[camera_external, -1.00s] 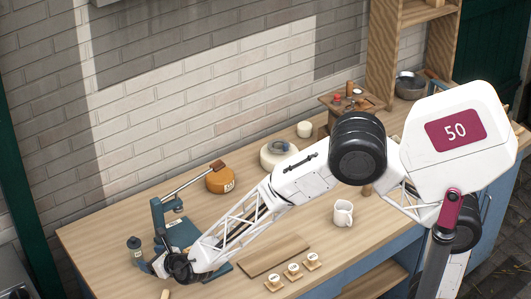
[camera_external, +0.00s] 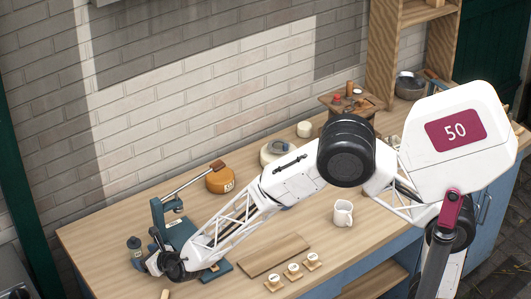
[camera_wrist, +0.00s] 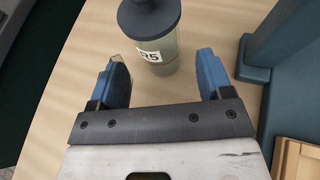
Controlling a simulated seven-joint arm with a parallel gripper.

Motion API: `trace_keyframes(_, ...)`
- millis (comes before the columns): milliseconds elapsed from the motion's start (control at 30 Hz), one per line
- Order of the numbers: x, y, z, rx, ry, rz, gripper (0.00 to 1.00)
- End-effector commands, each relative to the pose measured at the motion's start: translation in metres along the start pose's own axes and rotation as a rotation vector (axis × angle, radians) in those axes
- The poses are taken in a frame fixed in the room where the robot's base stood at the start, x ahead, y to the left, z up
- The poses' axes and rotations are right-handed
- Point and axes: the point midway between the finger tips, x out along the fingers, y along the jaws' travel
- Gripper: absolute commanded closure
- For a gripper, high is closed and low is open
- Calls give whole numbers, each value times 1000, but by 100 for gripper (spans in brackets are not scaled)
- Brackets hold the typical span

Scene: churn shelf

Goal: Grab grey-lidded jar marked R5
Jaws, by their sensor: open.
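The jar marked R5 (camera_wrist: 157,55) stands upright on the table in the wrist view, with a dark grey lid (camera_wrist: 149,17) and a pale greenish body. Its label faces my gripper. My gripper (camera_wrist: 162,75) is open, its two blue fingertips apart with the jar between and slightly beyond them. In the external view the jar (camera_external: 134,243) is at the table's left end, just left of my gripper (camera_external: 155,262).
A blue-grey press (camera_external: 160,215) stands close beside the jar, on the right in the wrist view. A wooden board (camera_external: 273,255), several small labelled wooden blocks (camera_external: 292,271), a white mug (camera_external: 343,213) and an orange round container (camera_external: 220,180) are farther right. The table's left edge is near.

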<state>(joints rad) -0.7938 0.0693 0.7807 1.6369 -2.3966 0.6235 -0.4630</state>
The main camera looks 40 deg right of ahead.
Motion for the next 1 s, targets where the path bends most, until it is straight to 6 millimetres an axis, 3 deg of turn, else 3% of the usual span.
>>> trace_keyframes(500, 42, 0, 1, -1, -1, 0, 27)
trace_keyframes(1000, 45, 0, 1, 0, 0, 0, 27)
